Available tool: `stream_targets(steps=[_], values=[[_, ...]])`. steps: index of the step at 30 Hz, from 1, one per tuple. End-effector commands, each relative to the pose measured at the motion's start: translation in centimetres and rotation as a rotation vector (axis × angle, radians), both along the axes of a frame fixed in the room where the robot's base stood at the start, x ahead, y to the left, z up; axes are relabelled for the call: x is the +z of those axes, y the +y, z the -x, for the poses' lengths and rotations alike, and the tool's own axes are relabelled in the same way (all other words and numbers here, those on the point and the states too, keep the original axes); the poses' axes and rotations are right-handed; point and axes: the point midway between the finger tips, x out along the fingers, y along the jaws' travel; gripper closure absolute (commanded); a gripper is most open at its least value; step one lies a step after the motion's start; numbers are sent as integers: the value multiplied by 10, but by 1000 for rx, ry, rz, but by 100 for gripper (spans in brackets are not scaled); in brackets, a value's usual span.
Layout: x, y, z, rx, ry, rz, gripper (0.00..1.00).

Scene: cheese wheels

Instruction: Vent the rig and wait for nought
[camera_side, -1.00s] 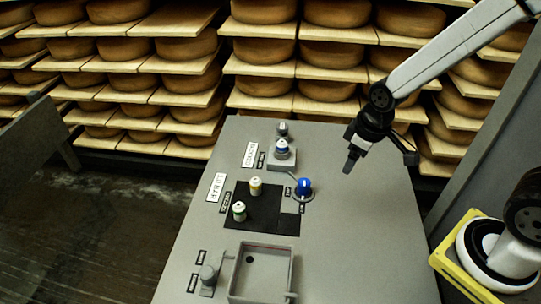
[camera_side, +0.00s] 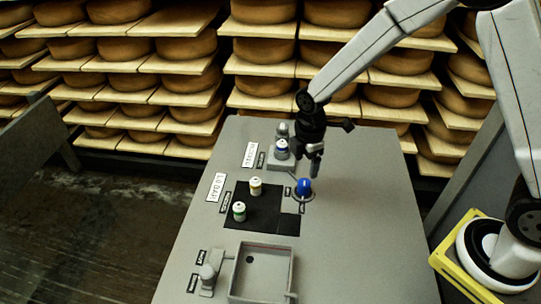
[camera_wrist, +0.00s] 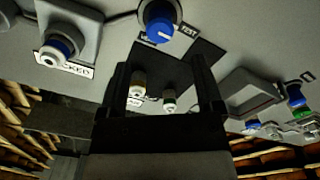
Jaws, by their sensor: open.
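The rig (camera_side: 282,163) is a grey block at the back of the bench, with a blue-banded canister (camera_side: 281,149) upright in it. They show at top left in the wrist view, the block (camera_wrist: 85,25) and the canister (camera_wrist: 55,50) beside a label ending "CKED". A blue knob (camera_side: 304,187) stands in front and right of the rig; it is at top centre in the wrist view (camera_wrist: 160,22), with a white pointer line. My gripper (camera_side: 314,172) is open and empty, just above and behind the knob. The knob lies beyond the fingertips (camera_wrist: 160,62) in the wrist view. I see no readable gauge.
A yellow-banded canister (camera_side: 255,187) and a green-banded one (camera_side: 239,211) stand on a black mat (camera_side: 270,221). A grey open tray (camera_side: 292,272) and a small grey fixture (camera_side: 208,275) are at the front. The bench's right side is clear. Cheese shelves stand behind.

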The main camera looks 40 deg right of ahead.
Motion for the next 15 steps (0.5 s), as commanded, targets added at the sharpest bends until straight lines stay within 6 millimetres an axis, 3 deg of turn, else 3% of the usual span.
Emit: stream_targets(steps=[8,15], values=[[-9,0,0,-2,0,0,16],[-33,0,1,-3,3,0,16]])
